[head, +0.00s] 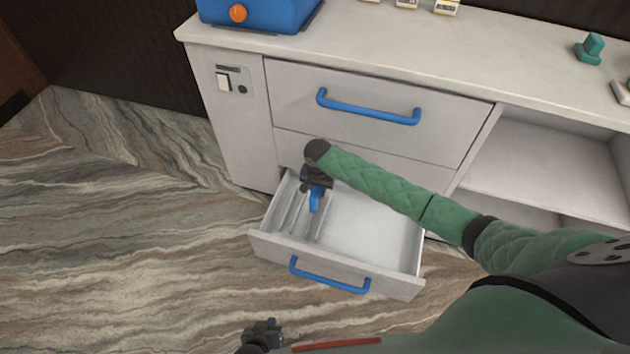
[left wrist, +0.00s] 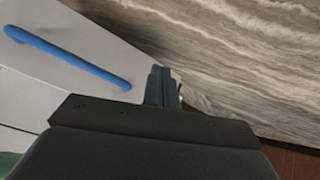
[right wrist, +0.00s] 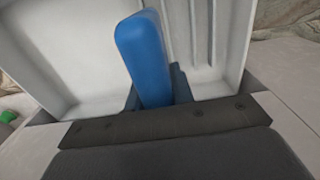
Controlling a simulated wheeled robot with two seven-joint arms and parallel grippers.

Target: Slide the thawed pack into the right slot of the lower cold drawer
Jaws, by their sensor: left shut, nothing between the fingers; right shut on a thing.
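The lower cold drawer (head: 335,258) is pulled open, with narrow slots between low dividers (head: 291,208) on its left side and a wide bare floor on its right. My right gripper (head: 316,188) reaches down into the drawer area, shut on a blue pack (head: 315,202). The pack also shows upright in the right wrist view (right wrist: 143,55), near the boundary between the ridged slots (right wrist: 203,35) and the bare floor. Whether it touches the drawer bottom I cannot tell. My left gripper (head: 263,328) is shut and empty, low in front of the drawer.
The closed upper drawer (head: 375,130) has a blue handle (head: 368,107). The counter top (head: 400,45) holds a blue box (head: 262,14) and small items at the back. An open shelf (head: 555,170) is to the right. The marbled floor (head: 120,230) left is clear.

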